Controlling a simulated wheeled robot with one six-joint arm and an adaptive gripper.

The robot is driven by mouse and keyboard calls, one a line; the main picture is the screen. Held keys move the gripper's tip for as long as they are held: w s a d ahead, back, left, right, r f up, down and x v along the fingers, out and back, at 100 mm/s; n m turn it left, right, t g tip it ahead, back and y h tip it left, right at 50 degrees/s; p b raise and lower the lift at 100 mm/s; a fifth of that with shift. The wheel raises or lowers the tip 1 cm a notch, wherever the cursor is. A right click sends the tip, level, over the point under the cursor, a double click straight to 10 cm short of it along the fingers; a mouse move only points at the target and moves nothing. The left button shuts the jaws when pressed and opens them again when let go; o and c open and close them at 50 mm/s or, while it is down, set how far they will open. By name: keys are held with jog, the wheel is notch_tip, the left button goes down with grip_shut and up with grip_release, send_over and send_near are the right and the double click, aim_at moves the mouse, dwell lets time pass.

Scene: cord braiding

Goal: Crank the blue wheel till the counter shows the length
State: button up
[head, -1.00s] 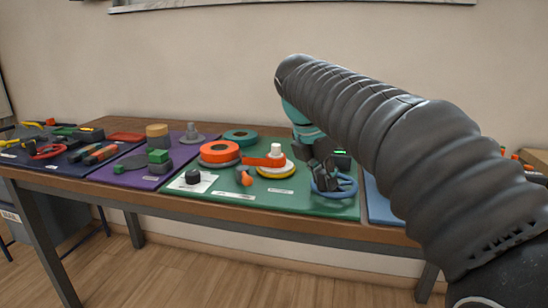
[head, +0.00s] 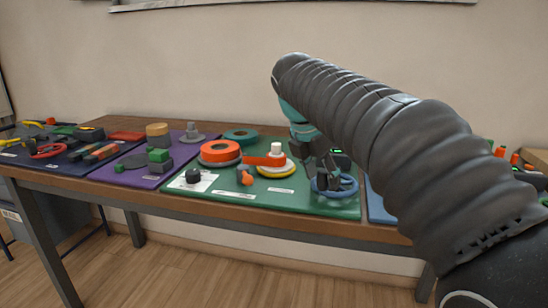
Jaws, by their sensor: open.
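The blue wheel (head: 349,190) lies at the right front of the green mat (head: 300,204), near the table's front edge. My gripper (head: 328,183) is open and points down over the wheel's left part. Its dark fingers overlap the wheel in the picture; I cannot tell whether they touch it. The counter (head: 339,152) is a dark box with a small lit green display just behind the wheel. My arm partly hides it, and its digits are too small to read.
On the green mat stand an orange spool (head: 220,151), a teal ring (head: 240,135), a yellow disc (head: 276,171) with a white post, and a small orange piece (head: 244,175). A purple mat (head: 128,179) lies to the left. My arm covers much of the right side.

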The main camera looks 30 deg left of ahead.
jog(key=v, duration=1.2)
jog(key=s+d+f+m+y, duration=0.1)
jog(key=s+d+f+m, duration=0.15)
jog(key=d+m, duration=0.7)
jog(key=s+d+f+m, duration=0.1)
jog(key=d+f+m, duration=0.35)
jog(key=d, duration=0.95)
jog(key=s+d+f+m, duration=0.6)
jog(key=s+f+m, duration=0.1)
jog(key=f+m, duration=0.1)
jog(key=s+d+f+m+t, duration=0.1)
jog(key=s+d+f+m, duration=0.5)
jog(key=f+m, duration=0.3)
notch_tip(320, 180, down, 2)
jog(key=shift+s+d+f+t+y, duration=0.2)
jog(key=shift+s+d+t+y, duration=0.15)
jog(key=shift+s, duration=0.35)
